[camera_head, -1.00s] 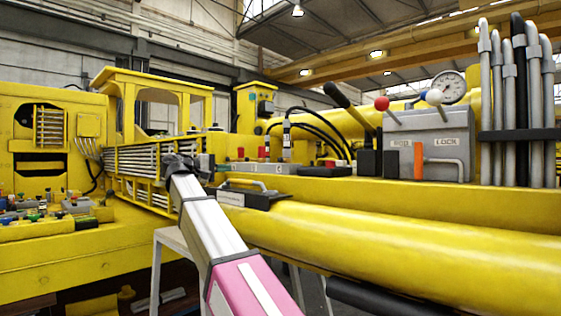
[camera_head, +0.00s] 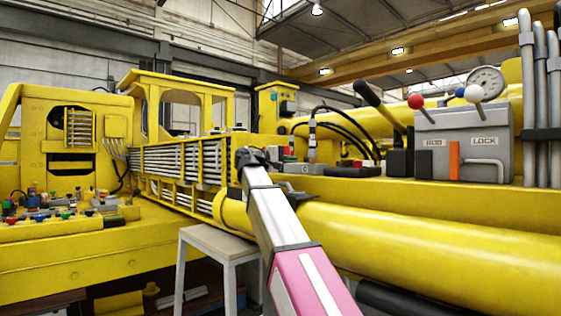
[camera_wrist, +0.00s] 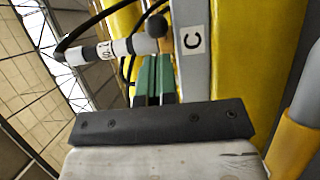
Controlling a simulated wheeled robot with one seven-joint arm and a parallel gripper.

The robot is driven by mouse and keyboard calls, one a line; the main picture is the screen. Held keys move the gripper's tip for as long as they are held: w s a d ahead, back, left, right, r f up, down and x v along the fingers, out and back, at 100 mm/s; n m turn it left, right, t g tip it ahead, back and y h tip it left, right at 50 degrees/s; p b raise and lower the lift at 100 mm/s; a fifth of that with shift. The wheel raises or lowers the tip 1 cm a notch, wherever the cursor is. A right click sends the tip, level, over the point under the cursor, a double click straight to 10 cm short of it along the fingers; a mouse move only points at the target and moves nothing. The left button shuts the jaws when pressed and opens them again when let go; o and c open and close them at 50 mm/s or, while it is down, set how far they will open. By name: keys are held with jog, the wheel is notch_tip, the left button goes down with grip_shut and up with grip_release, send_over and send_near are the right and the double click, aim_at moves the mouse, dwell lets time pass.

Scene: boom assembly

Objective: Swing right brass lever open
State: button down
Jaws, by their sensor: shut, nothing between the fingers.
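My gripper's green fingers (camera_wrist: 154,78) show in the wrist view, pressed together and empty. A dark round knob (camera_wrist: 157,25) sits just beyond the fingertips, near a pale hose fitting with a label (camera_wrist: 105,50). I cannot tell whether the fingers touch the knob. In the head view my arm's dark wrist (camera_head: 252,158) is in front of the yellow machine and hides part of its deck. I cannot make out a brass lever for certain in either view.
A grey box marked LOCK (camera_head: 460,145) stands on the deck at right, with an orange handle (camera_head: 454,160) and ball-topped levers. Black hoses (camera_head: 350,135) arch behind the C panel. A large yellow tube (camera_head: 430,228) runs below.

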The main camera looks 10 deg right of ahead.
aim_at(307, 159)
jog(key=shift+s+d, duration=0.45)
jog(key=shift+d, duration=0.2)
jog(key=n+t, duration=0.1)
jog(key=s+d+n+t+y, duration=0.1)
jog(key=t, duration=0.1)
jog(key=s+n+t, duration=0.1)
jog(key=shift+s+d+f+t+y, duration=0.1)
jog(key=shift+s+d+t+y, duration=0.05)
jog(key=shift+d+t+y, duration=0.2)
jog(key=shift+s+d+n+t, duration=0.15)
jog(key=shift+d+n+t, duration=0.25)
jog(key=shift+t, duration=0.05)
jog(key=shift+a, duration=0.1)
